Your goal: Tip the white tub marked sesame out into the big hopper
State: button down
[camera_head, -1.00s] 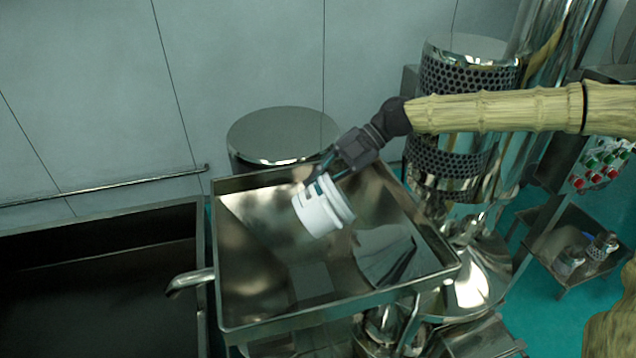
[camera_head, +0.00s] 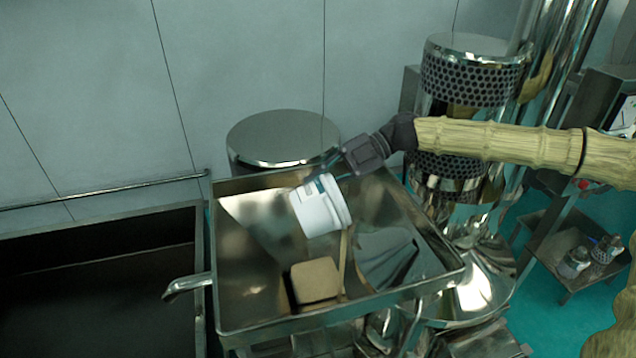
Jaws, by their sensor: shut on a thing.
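The white tub (camera_head: 316,211) is over the big square metal hopper (camera_head: 235,317). It is tilted, with its rim end to the right and lower. A thin tan stream (camera_head: 343,258) falls from its rim into the hopper, and a tan heap of sesame (camera_head: 315,280) lies at the hopper's bottom. My gripper (camera_head: 325,183) is shut on the tub near its upper edge. No marking on the tub can be read from here.
A round metal drum (camera_head: 280,138) stands behind the hopper. A dark open trough (camera_head: 100,285) is at the left. Perforated metal cylinders (camera_head: 470,80) stand at the right, by a small stand (camera_head: 565,250) holding jars.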

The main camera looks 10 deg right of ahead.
jog(key=shift+f+y+b, duration=0.1)
jog(key=shift+y+b, duration=0.35)
jog(key=shift+y, duration=0.05)
jog(key=shift+d, duration=0.1)
jog(key=shift+y+b, duration=0.5)
jog(key=shift+b, duration=0.15)
jog(key=shift+y, duration=0.3)
jog(key=shift+b, duration=0.5)
jog(key=shift+g+y+b, duration=0.3)
jog(key=shift+y+b, duration=0.8)
jog(key=shift+b, duration=0.2)
jog(key=shift+b, duration=0.35)
jog(key=shift+s+a+y+b, duration=0.35)
jog(key=shift+y+b, duration=0.1)
jog(key=shift+y, duration=0.05)
